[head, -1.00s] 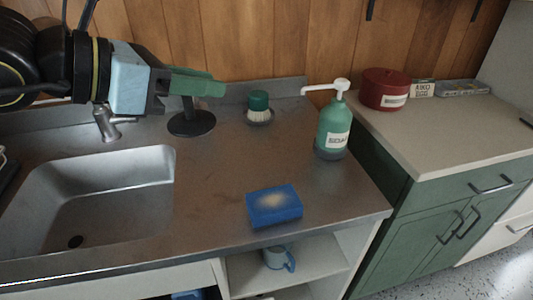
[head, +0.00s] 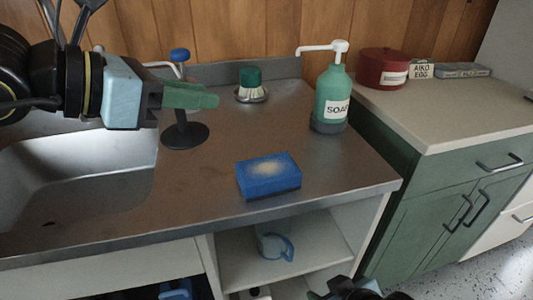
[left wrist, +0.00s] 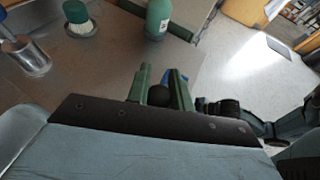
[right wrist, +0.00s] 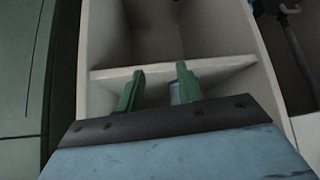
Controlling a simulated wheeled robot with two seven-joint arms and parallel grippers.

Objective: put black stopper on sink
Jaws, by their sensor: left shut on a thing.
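The black stopper (head: 185,136), a flat disc with an upright stem, hangs below my left gripper (head: 216,98) in the head view. The fingers are shut on its stem top, and a dark knob (left wrist: 158,96) shows between them in the left wrist view. The disc appears right of the sink basin (head: 75,190), over the steel worktop; I cannot tell whether it touches. The arm hides the basin's back. My right gripper (right wrist: 158,88) is open and empty, low before the shelves; part of its arm shows at the head view's bottom edge.
A blue sponge (head: 268,176), a green soap bottle (head: 333,97) and a green-topped brush (head: 250,84) stand on the worktop. A blue-knobbed tap (head: 180,56) is behind. A mug (head: 273,243) sits on the shelf below. The worktop's middle is clear.

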